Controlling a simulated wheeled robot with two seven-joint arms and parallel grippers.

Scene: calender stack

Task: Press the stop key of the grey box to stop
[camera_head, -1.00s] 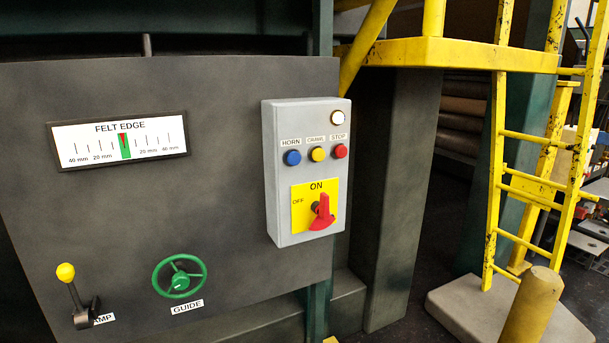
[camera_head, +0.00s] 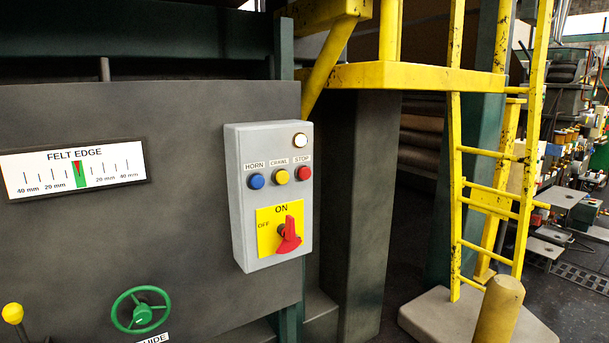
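The grey box (camera_head: 240,215) is fixed on the right part of a dark machine panel in the head view. Its red stop key (camera_head: 303,173) sits at the right end of a row, under the label STOP. A yellow crawl key (camera_head: 280,176) and a blue horn key (camera_head: 257,181) sit to its left. A round pale lamp (camera_head: 300,140) is above the stop key. A red rotary switch (camera_head: 289,236) on a yellow plate sits below, its upper end toward ON. Neither of my grippers is in view.
The dark panel (camera_head: 190,120) carries a felt edge gauge (camera_head: 75,170), a green handwheel (camera_head: 140,310) and a yellow-knobbed lever (camera_head: 13,313). A yellow platform (camera_head: 400,76) and ladder (camera_head: 455,190) stand right of the box. A short post (camera_head: 498,312) stands at lower right.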

